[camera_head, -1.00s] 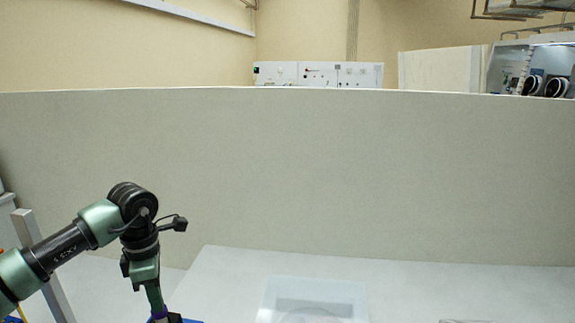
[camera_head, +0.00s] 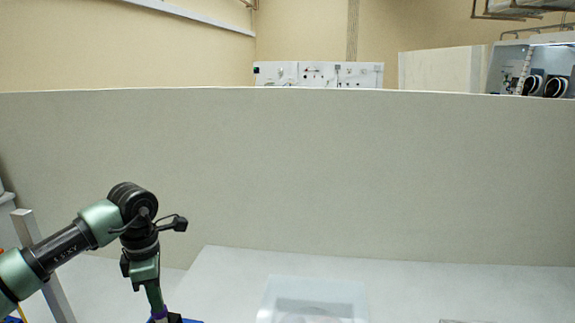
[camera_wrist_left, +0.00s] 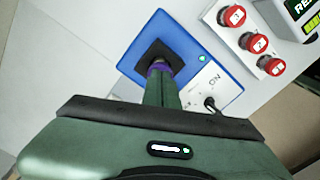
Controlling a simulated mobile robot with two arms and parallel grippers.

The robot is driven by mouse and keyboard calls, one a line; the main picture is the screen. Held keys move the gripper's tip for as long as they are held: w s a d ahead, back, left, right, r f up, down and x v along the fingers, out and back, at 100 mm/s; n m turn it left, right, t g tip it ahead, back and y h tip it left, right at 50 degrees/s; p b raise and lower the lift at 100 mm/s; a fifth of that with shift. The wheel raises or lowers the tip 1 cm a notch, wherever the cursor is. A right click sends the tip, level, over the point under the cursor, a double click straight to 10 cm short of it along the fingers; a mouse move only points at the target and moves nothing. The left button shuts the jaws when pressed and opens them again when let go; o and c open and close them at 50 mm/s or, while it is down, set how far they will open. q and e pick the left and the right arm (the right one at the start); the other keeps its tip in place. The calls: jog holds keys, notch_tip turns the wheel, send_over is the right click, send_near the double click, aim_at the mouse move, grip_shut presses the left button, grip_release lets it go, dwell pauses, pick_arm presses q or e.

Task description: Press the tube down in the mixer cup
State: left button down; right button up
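My left gripper (camera_wrist_left: 161,80) points down at the blue mixer (camera_wrist_left: 203,50), its two green fingers close together. A purple part of the tube (camera_wrist_left: 154,70) shows at the fingertips, and the fingers appear closed on it. The tube's lower part is hidden by the fingers and the black mixer cup (camera_wrist_left: 150,50), so its depth cannot be told. In the head view, my left gripper (camera_head: 155,300) comes down at the bottom edge, with purple (camera_head: 160,313) at its tip and a blue corner of the mixer (camera_head: 192,321) beside it. My right gripper is not in view.
The mixer has a knob (camera_wrist_left: 210,102) and a lit green lamp (camera_wrist_left: 202,58). A clear box (camera_head: 312,299) is right of the arm; a grey partition (camera_head: 330,170) rises behind.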

pick_arm(q)
jog(key=shift+r+p, duration=0.6)
jog(key=shift+r, duration=0.25)
notch_tip(320, 180, up, 6)
jog(key=p, duration=0.3)
jog(key=shift+p, duration=0.4)
